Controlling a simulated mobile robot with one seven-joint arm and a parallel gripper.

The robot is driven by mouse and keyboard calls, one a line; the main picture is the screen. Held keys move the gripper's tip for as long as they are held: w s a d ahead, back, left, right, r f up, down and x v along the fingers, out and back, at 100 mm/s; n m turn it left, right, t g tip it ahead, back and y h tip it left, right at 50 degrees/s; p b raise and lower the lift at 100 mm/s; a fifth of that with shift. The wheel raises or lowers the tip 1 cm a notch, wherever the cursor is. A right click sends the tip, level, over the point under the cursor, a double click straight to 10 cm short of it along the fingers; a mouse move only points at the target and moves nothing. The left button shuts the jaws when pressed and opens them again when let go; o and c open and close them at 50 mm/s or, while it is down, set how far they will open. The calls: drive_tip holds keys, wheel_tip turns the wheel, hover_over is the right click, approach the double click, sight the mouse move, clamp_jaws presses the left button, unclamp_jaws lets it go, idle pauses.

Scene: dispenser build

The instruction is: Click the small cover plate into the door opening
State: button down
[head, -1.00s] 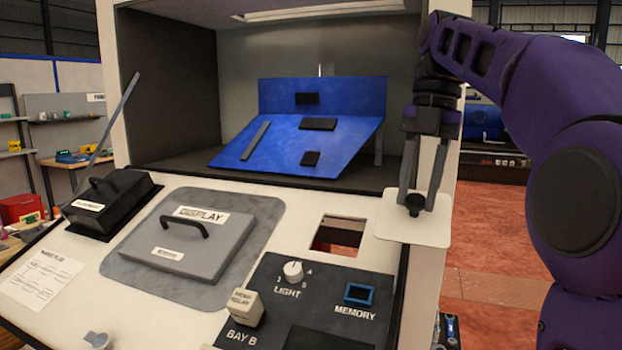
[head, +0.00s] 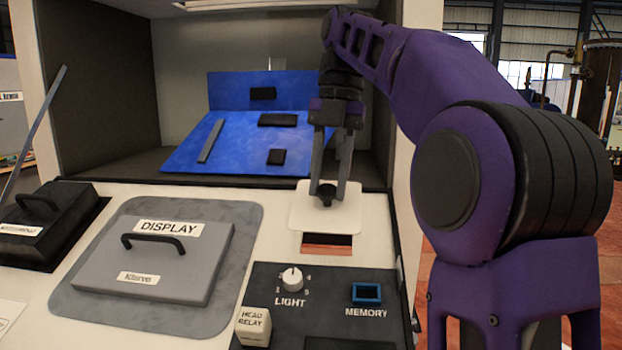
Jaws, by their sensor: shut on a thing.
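The small cover plate (head: 350,215) is a white, flat square with a black knob (head: 325,198) on it. My gripper (head: 327,190) is shut on the knob and holds the plate over the far part of the opening. The opening (head: 327,243) is a rectangular hole in the white panel; only its near strip shows, reddish inside, below the plate's near edge. The rest of the hole is hidden by the plate. I cannot tell how high the plate is above the panel.
A grey DISPLAY cover (head: 165,260) with a black handle lies to the left, and a black box (head: 45,222) beyond it. A dark control panel (head: 320,285) with a LIGHT knob and MEMORY socket is in front. A blue stand (head: 225,145) stands in the recess behind.

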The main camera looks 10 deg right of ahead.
sight(329, 207)
drive_tip(key=shift+w+d+f+b, duration=0.15)
drive_tip(key=shift+w+f, duration=0.2)
drive_tip(key=shift+f, duration=0.6)
drive_tip(key=shift+w+d+f+b, duration=0.15)
drive_tip(key=shift+w+f, duration=0.25)
drive_tip(key=shift+f, duration=0.5)
drive_tip(key=shift+w+d+f+b, duration=0.1)
drive_tip(key=shift+w+f+b, duration=0.2)
drive_tip(key=shift+f, duration=0.65)
drive_tip(key=shift+w+p, duration=0.15)
drive_tip(key=shift+p, duration=0.45)
drive_tip(key=shift+w+f, duration=0.1)
drive_tip(key=shift+f, duration=0.2)
idle(0.4)
unclamp_jaws()
idle(0.4)
drive_tip(key=shift+r, duration=0.25)
